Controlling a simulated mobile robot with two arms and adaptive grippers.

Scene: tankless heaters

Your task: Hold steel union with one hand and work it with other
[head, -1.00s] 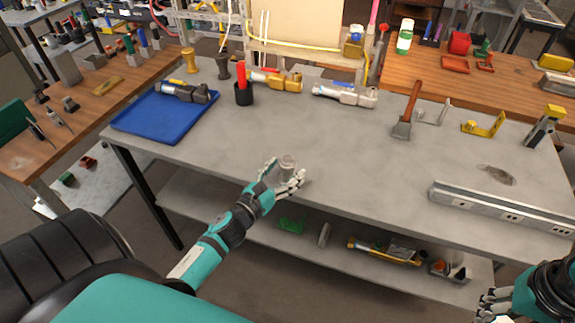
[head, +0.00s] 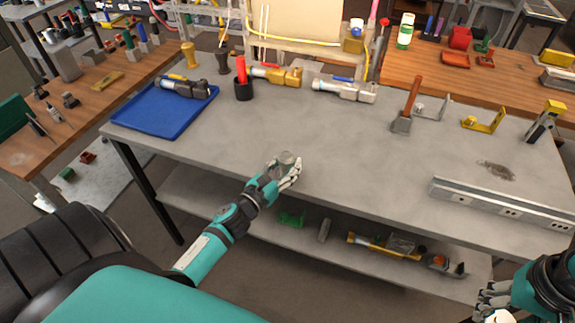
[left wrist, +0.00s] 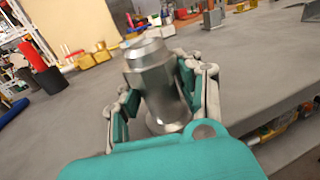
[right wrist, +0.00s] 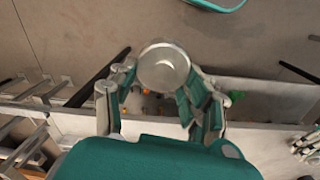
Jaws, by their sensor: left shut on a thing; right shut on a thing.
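The steel union (left wrist: 150,75) is a shiny stepped metal cylinder, slightly tilted in the left wrist view. My left gripper (left wrist: 160,95) is shut on it, with fingers on both sides. In the head view the union (head: 287,158) shows small at the fingertips of my left gripper (head: 283,174), over the front edge of the grey bench.
The grey bench (head: 370,165) is clear around its middle. A blue tray (head: 150,122) with a tool is at the left, more fittings stand along the back, and a metal rail (head: 490,200) lies at the right. A lower shelf (head: 200,190) holds several items.

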